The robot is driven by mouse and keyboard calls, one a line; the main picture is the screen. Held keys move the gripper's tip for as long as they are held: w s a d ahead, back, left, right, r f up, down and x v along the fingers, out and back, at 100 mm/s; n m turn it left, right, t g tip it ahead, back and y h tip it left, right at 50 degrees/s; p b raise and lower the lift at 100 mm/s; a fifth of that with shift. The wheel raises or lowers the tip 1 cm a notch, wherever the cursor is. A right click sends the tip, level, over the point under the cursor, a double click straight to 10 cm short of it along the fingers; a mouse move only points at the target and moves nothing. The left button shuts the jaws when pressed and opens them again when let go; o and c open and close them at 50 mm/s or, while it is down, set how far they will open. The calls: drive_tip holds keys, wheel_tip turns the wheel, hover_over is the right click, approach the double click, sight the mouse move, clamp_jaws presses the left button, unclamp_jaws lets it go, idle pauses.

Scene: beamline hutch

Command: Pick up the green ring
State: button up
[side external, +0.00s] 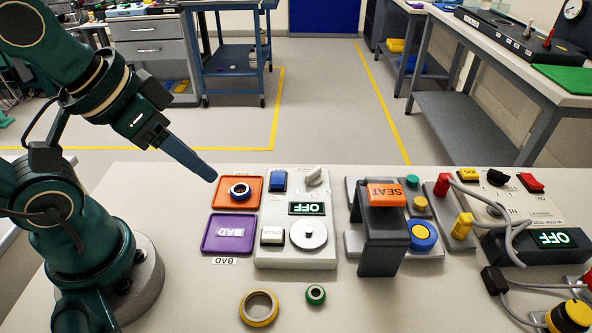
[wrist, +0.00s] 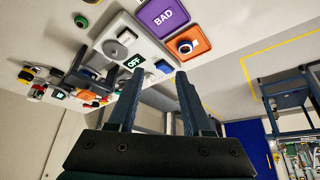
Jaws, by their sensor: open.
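The small green ring (side external: 315,294) lies flat on the pale table near its front, just right of a larger yellow ring (side external: 259,308). In the wrist view the green ring (wrist: 80,20) is small, at the upper left. My gripper (side external: 214,178) is in the air near the orange tray's back left corner, well behind and left of the green ring. The wrist view shows its two dark fingers (wrist: 158,72) apart with nothing between them.
A blue ring (side external: 239,191) sits in the orange tray (side external: 222,202); a purple BAD tray (side external: 208,245) lies in front. Right of them stand an OFF control panel (side external: 267,216), a dark SEAT stand (side external: 378,262) and cabled devices (side external: 530,245).

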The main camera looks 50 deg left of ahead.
drive_tip(key=o, duration=0.3)
drive_tip(key=shift+o, duration=0.2)
